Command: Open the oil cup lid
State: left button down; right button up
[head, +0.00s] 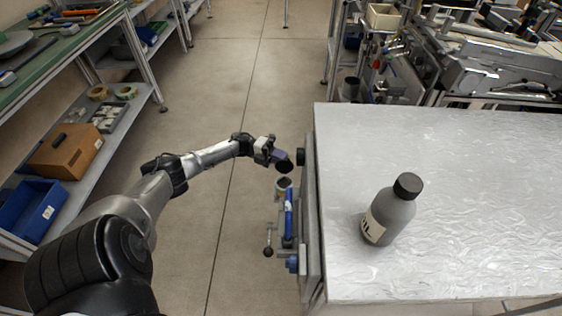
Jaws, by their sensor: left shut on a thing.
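The oil cup (283,186) is a small pale cup with a dark inside, mounted on the side of the metal-topped bench. Its lid (285,166) is a dark round piece just above the cup and looks tilted up from it. My left gripper (279,156) is at the lid and shut on it; the fingertips are small and partly hidden. Whether the lid is still hinged to the cup is too small to tell. My right gripper is not in view.
A grey bottle (389,212) with a black cap stands on the metal bench top (470,200). A blue handle (289,212) and a lever with a ball knob (268,252) sit below the cup. A dark knob (301,156) is right of the gripper. Shelves stand left; the floor between is clear.

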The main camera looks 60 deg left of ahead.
pick_arm(q)
jog(key=shift+a, duration=0.1)
dwell(0.3)
jog(key=c, duration=1.2)
grip_release()
jog(key=shift+f, duration=0.1)
jog(key=shift+o, duration=0.2)
jog(key=b+v, duration=0.3)
jog(key=v, duration=1)
jog(key=shift+s+a, duration=0.15)
jog(key=shift+a, duration=0.15)
jog(key=shift+f, duration=0.1)
